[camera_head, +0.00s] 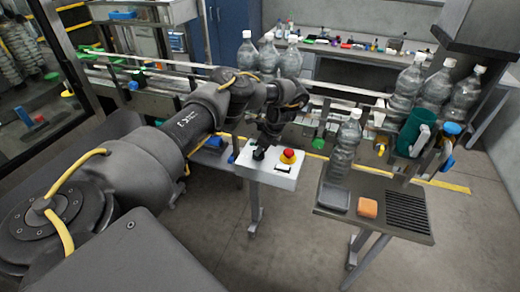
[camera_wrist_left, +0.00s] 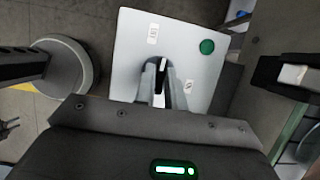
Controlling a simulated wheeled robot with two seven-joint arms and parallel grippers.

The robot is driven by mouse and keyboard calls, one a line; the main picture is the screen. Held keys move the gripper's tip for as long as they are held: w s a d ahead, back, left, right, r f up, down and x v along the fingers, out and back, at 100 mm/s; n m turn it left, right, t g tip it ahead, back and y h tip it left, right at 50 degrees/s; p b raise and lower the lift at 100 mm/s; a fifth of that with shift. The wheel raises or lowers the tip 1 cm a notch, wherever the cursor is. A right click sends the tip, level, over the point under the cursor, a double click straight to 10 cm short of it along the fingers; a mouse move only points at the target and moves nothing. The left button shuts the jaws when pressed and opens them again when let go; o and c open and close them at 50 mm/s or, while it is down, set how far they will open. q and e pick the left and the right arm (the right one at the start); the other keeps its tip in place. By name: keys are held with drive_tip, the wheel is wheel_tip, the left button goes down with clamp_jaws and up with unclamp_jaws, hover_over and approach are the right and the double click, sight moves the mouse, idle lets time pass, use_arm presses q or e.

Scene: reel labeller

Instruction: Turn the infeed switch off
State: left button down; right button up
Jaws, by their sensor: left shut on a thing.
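The infeed control box is a white box (camera_head: 270,172) on a grey stand, in the middle of the head view. It carries a dark knob switch (camera_head: 259,154) and a red mushroom button on a yellow base (camera_head: 288,156). My left gripper (camera_head: 265,143) reaches down over the knob from above. In the left wrist view the gripper's two fingers (camera_wrist_left: 154,84) are shut around the black knob (camera_wrist_left: 160,80), whose white mark shows at its upper end. The white panel (camera_wrist_left: 135,45) also bears a green button (camera_wrist_left: 207,47) and two small labels. My right gripper is not in view.
A small grey table (camera_head: 375,215) at the right holds a clear bottle (camera_head: 345,150), an orange block (camera_head: 367,208) and a grey tray (camera_head: 335,198). The floor in front of the box is clear.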

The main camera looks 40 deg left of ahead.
use_arm(q)
drive_tip(key=shift+w, duration=0.1)
idle(0.4)
drive_tip(key=c, duration=1.5)
unclamp_jaws()
drive_tip(key=shift+d, duration=0.1)
drive_tip(key=shift+o, duration=0.2)
drive_tip(key=shift+r, duration=0.1)
drive_tip(key=b+v, duration=0.1)
drive_tip(key=v, duration=0.9)
drive_tip(key=shift+w+r, duration=0.15)
drive_tip(key=shift+r, duration=0.15)
